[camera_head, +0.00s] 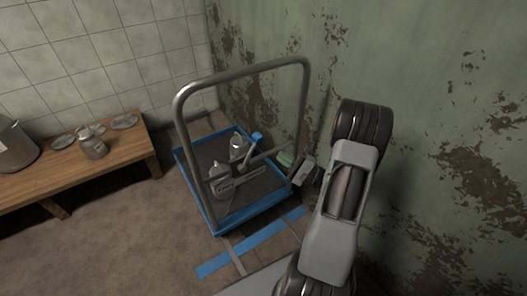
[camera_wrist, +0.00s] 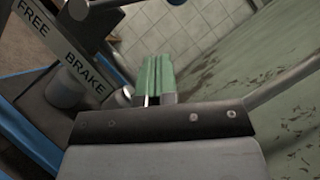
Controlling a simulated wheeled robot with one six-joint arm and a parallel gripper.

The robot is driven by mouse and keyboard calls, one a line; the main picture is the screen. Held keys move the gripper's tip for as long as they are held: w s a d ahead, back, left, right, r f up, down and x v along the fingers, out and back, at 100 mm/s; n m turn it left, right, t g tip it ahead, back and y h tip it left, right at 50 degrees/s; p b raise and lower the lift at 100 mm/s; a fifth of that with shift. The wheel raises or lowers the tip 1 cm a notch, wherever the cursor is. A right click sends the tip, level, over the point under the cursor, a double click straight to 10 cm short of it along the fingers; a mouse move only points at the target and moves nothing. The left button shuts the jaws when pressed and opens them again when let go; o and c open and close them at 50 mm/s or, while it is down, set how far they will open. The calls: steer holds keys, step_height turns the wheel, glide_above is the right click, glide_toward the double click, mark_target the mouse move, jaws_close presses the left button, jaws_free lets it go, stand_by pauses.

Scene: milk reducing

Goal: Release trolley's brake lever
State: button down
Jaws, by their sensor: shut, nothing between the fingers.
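The trolley (camera_head: 185,172) has a blue-edged platform and a tall grey tube handle (camera_head: 240,72). A grey plate (camera_head: 236,182) is mounted across the handle frame; in the wrist view this plate (camera_wrist: 58,48) reads FREE and BRAKE. A blue-tipped piece (camera_head: 256,136), perhaps the brake lever's end, shows above the platform; a blue end (camera_wrist: 176,2) also shows at the top of the wrist view. My gripper (camera_head: 286,158) is at the trolley's right side, right of the plate. Its green fingers (camera_wrist: 155,72) are shut together and empty, apart from the plate. Lever contact is hidden.
Metal cans (camera_head: 238,148) stand on the platform. The peeling green wall (camera_head: 430,120) is close on the right. Blue floor tape (camera_head: 250,243) lies in front; floor at left is clear.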

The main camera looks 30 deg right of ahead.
mark_target(250, 154)
steer(key=w+a+r+b, duration=0.1)
steer(key=w+a+r, duration=0.2)
steer(key=a, duration=0.2)
steer(key=shift+w+a+r, duration=0.15)
steer(key=shift+w+a, duration=0.05)
steer(key=shift+a, duration=0.1)
steer(key=shift+a, duration=0.1)
